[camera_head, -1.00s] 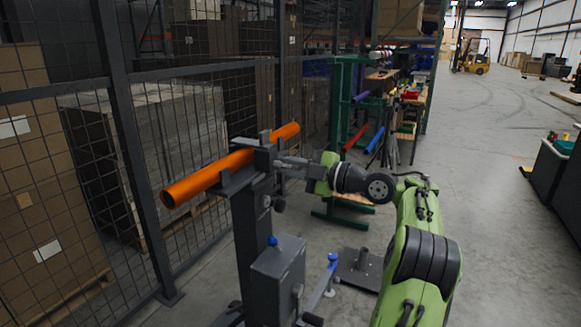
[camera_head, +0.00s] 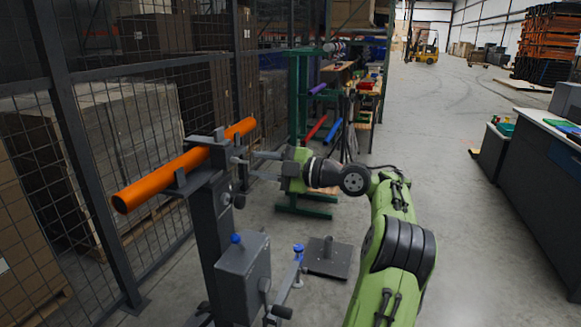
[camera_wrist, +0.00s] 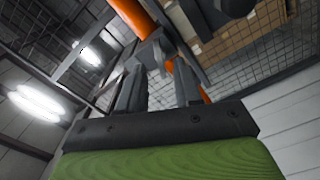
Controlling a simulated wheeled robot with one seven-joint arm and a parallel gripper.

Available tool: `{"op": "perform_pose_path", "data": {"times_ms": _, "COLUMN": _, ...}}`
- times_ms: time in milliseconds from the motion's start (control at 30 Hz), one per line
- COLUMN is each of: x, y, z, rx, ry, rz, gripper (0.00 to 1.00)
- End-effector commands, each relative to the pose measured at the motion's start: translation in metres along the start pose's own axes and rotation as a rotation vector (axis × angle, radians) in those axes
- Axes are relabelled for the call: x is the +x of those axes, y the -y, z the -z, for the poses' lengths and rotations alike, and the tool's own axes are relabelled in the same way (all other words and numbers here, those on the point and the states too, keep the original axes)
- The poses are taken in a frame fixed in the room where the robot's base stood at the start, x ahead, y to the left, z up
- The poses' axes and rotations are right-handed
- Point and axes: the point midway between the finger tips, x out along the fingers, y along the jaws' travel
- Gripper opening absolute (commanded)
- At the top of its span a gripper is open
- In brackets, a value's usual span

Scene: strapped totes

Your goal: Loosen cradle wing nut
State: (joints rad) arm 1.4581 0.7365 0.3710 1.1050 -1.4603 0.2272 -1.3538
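An orange tube (camera_head: 160,182) lies tilted in the dark grey cradle (camera_head: 204,158) on top of a stand. It also shows in the wrist view (camera_wrist: 136,16), behind the cradle (camera_wrist: 150,52). My gripper (camera_head: 246,166) is just right of the cradle, its fingers pointing at the cradle's side. In the wrist view the two fingers (camera_wrist: 158,88) are apart, with nothing clearly held between them. I cannot pick out the wing nut for certain; it is small or hidden near the fingertips. A dark round knob (camera_head: 239,201) sits lower on the post.
The stand's grey box (camera_head: 243,272) with a blue knob and a crank is below my gripper. A wire mesh fence (camera_head: 100,130) runs behind the tube. A green rack (camera_head: 298,100) stands beyond, and a dark plate (camera_head: 328,258) lies on the floor. Open floor is to the right.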

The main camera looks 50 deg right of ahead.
Motion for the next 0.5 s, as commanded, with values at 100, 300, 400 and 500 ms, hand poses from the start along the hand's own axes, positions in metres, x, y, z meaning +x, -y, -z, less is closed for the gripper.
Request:
{"op": "perform_pose_path", "data": {"times_ms": 100, "x": -0.037, "y": -0.003, "z": -0.001, "rx": 0.004, "ry": 0.005, "rz": -0.007, "gripper": 0.34}}
{"op": "perform_pose_path", "data": {"times_ms": 300, "x": -0.091, "y": -0.003, "z": 0.001, "rx": 0.001, "ry": 0.002, "rz": -0.006, "gripper": 0.34}}
{"op": "perform_pose_path", "data": {"times_ms": 400, "x": -0.108, "y": -0.003, "z": 0.001, "rx": 0.001, "ry": 0.001, "rz": -0.004, "gripper": 0.34}}
{"op": "perform_pose_path", "data": {"times_ms": 500, "x": -0.117, "y": -0.002, "z": 0.001, "rx": 0.0, "ry": 0.0, "rz": -0.002, "gripper": 0.34}}
